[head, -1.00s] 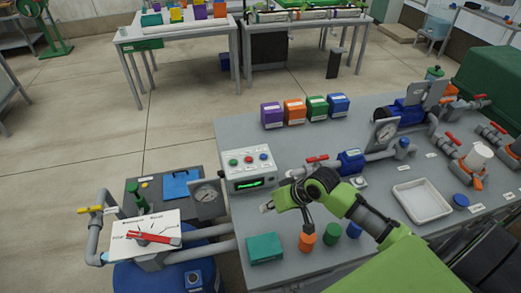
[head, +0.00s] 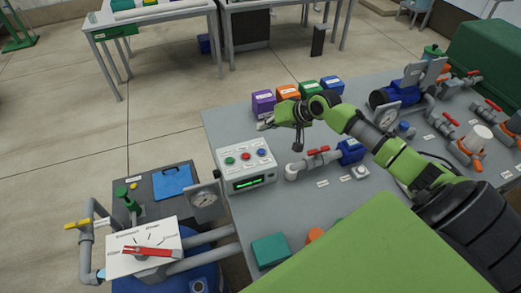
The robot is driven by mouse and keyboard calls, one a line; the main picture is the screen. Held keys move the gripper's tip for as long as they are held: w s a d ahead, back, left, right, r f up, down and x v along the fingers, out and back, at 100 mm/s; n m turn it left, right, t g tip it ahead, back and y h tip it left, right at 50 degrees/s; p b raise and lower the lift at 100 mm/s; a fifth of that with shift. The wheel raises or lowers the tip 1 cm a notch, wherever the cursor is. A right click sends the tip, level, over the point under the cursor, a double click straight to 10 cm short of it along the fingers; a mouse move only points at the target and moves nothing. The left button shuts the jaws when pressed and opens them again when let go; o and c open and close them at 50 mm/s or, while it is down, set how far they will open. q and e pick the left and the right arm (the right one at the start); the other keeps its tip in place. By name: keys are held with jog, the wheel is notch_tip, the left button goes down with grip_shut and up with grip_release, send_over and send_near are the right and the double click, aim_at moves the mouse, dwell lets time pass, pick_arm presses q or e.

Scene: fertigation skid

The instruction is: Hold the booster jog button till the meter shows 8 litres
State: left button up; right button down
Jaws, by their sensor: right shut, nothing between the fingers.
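A white control box (head: 246,165) stands on the grey bench. Its sloped top has a green button (head: 229,160), a red button (head: 246,156) and a blue button (head: 262,152). Their labels are too small to read, so I cannot tell which is the booster jog button. A lit green display (head: 247,183) is on the box's front; its figures are unreadable. My right gripper (head: 265,125) is shut and empty, above and beyond the box's far right corner, apart from the buttons. My left gripper is not in view.
Purple, orange, green and blue boxes (head: 263,102) line the bench's far edge, close to my right gripper. A pipe with a red valve handle (head: 318,151) and a blue pump lies right of the control box. A dial gauge (head: 205,198) stands to its left.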

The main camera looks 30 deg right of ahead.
jog(key=b, duration=0.7)
send_over(263, 152)
notch_tip(263, 152, down, 7)
jog(key=shift+d+r, duration=0.1)
jog(key=shift+r, duration=0.1)
notch_tip(263, 152, down, 2)
jog(key=shift+f+b, duration=0.1)
jog(key=shift+b, duration=0.45)
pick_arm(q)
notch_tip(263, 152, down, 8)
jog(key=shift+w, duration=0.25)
pick_arm(e)
jog(key=shift+f, duration=0.1)
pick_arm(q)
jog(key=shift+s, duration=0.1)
pick_arm(e)
jog(key=shift+f, duration=0.2)
jog(key=shift+f, duration=0.2)
